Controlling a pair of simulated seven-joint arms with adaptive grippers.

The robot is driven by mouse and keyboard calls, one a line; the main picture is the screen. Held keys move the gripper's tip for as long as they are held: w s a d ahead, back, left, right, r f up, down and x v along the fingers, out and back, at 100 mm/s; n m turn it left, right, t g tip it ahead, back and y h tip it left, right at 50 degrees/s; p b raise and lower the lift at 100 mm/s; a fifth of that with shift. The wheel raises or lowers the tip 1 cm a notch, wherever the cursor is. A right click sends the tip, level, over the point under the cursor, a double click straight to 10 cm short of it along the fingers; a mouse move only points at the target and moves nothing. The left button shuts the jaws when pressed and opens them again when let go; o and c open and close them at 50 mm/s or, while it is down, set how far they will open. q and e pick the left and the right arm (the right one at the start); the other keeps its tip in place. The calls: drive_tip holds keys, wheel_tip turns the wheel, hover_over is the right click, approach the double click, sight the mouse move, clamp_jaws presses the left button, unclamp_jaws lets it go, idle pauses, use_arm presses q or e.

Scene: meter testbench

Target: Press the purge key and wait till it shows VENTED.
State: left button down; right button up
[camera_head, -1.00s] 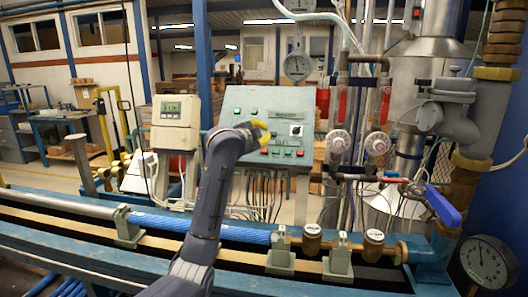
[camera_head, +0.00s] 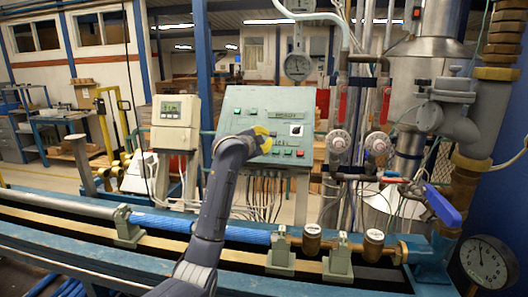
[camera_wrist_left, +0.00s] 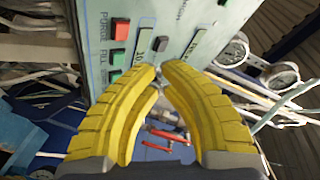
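The grey-green control panel (camera_head: 245,105) stands at centre with several coloured keys; its lettering is too small to read from the head. In the left wrist view a red key (camera_wrist_left: 122,30) sits beside the word PURGE and a green key (camera_wrist_left: 119,59) sits near the word FILL. My left gripper (camera_head: 264,138) has yellow fingers in front of the panel's lower part. Its fingertips (camera_wrist_left: 159,67) are drawn together with nothing seen between them, beside the keys; I cannot tell whether they touch the panel. No VENTED reading is legible. My right gripper is out of view.
A meter box (camera_head: 176,122) with a small display stands left of the panel. Pipes, gauges and a blue-handled valve (camera_head: 442,205) crowd the right side. A blue pipe (camera_head: 245,234) runs along the bench in front.

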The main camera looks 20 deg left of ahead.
use_arm(q)
drive_tip(key=shift+w+a+f, duration=0.2)
drive_tip(key=shift+w+f, duration=0.45)
drive_tip(key=shift+w, duration=0.05)
drive_tip(key=shift+w+a+f, duration=0.2)
drive_tip(key=shift+w+f, duration=0.4)
drive_tip(key=shift+w, duration=0.1)
drive_tip(key=shift+w+a+f, duration=0.15)
drive_tip(key=shift+w+f, duration=0.45)
idle(1.9)
drive_tip(key=shift+s+r, duration=0.15)
drive_tip(key=shift+s+d+r, duration=0.2)
drive_tip(key=shift+s+r, duration=0.2)
drive_tip(key=shift+s, duration=0.05)
idle(0.3)
drive_tip(key=shift+s+d+r, duration=0.2)
drive_tip(key=shift+s+r, duration=0.65)
drive_tip(key=shift+s, duration=0.05)
drive_tip(key=shift+s+d+r, duration=0.2)
drive_tip(key=shift+s+r, duration=0.6)
drive_tip(key=shift+s, duration=0.1)
drive_tip(key=shift+s+d+r, duration=0.2)
drive_tip(key=shift+s+r, duration=0.35)
drive_tip(key=shift+s, duration=0.05)
idle(0.8)
